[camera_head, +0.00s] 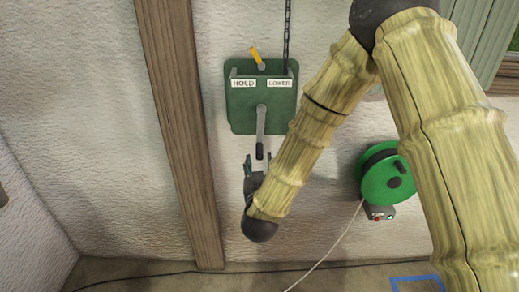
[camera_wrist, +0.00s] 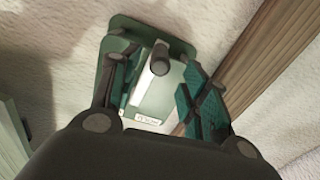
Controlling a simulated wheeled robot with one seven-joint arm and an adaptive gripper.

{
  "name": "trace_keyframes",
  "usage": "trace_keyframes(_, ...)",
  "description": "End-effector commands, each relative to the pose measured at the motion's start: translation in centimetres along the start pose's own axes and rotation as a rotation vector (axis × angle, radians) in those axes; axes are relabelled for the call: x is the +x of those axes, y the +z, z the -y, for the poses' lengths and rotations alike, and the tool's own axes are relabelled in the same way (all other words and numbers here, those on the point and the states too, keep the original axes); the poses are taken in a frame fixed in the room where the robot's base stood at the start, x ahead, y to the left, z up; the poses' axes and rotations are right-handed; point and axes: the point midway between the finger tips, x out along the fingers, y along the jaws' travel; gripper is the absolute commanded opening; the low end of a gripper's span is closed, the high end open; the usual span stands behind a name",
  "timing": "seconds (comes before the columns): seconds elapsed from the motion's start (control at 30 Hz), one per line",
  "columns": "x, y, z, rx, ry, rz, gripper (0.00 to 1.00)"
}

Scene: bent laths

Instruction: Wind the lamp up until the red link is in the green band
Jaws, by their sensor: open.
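A green winch box (camera_head: 262,97) is fixed to the wall, with HOLD and LOWER labels. An orange lever (camera_head: 256,56) on its top leans left, toward the HOLD side. A dark chain (camera_head: 287,35) runs upward from its right side. The grey crank (camera_head: 262,122) points down, with a dark handle (camera_head: 259,151) at its lower end. My gripper (camera_head: 255,166) is open just below the handle. In the wrist view the handle end (camera_wrist: 160,59) shows between the open fingers; I cannot tell whether they touch it. The lamp, red link and green band are not in view.
A wooden post (camera_head: 178,130) stands left of the winch. A green cable reel (camera_head: 386,178) hangs at right, partly behind my arm, with a pale cable (camera_head: 333,245) running down. Blue tape (camera_head: 415,281) marks the floor. Bare wall lies between post and winch.

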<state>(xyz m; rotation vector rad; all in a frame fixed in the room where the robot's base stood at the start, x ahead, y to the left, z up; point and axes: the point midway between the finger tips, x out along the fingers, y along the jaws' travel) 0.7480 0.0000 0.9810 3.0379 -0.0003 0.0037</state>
Motion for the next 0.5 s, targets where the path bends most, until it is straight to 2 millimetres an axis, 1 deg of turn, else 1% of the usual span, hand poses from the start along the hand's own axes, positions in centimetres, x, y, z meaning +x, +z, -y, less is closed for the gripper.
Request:
trace_keyframes(0.03, 0.9, -0.2, -0.1, 0.001, 0.002, 0.000, 0.45)
trace_keyframes(0.1, 2.1, -0.2, -0.1, 0.001, 0.003, 0.000, 0.45)
trace_keyframes(0.3, 5.2, -0.1, -0.1, 0.002, 0.002, 0.001, 0.45)
trace_keyframes(0.5, 7.4, 0.0, -0.1, 0.000, 0.000, 0.001, 0.45)
